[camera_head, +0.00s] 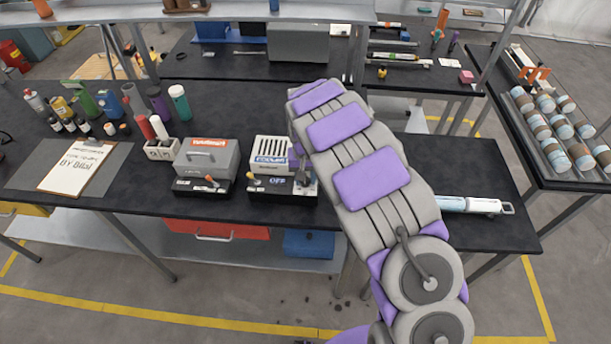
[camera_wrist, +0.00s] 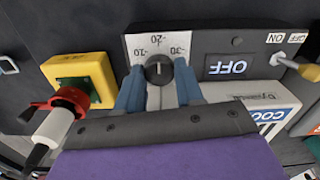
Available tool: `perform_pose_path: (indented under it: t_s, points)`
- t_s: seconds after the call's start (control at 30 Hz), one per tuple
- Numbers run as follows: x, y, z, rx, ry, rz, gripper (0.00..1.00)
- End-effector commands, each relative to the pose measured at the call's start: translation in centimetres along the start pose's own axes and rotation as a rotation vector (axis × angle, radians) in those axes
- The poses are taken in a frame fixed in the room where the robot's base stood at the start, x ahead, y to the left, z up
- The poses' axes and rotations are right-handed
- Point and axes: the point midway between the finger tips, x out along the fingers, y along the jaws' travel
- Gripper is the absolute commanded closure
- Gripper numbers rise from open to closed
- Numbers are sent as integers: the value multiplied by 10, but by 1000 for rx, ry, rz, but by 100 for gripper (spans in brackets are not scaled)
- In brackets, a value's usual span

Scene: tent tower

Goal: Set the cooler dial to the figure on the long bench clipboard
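The cooler (camera_head: 270,151) is a pale slatted box on the long bench, with a black control panel reading OFF. Its dark round dial (camera_wrist: 159,70) shows in the wrist view, on a pale scale marked 10, 20 and 30. The dial's mark appears to point toward 20. My gripper (camera_wrist: 160,75) has its two blue fingers on either side of the dial, seemingly apart from it and open. In the head view my arm hides much of the gripper. The clipboard (camera_head: 75,168) lies at the bench's left; its writing resembles "DY Bilal", and I read no clear figure.
A yellow-tipped switch (camera_wrist: 308,71) sits by ON/OFF labels. A yellow box with a red lever (camera_wrist: 72,97) is beside the panel. Several bottles (camera_head: 108,103) stand behind the clipboard. A white-blue tube (camera_head: 470,205) lies right.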

Motion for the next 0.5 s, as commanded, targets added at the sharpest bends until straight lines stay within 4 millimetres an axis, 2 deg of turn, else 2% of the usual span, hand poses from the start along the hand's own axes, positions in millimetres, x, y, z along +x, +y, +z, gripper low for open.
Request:
perform_pose_path:
  t_s: [0.03, 0.23, 0.5]
  points:
    - [0, 0, 0, 0, 0, 0, 59]
    - [0, 0, 0, 1, 0, 0, 40]
    - [-1, 1, 0, 1, 0, 0, 39]
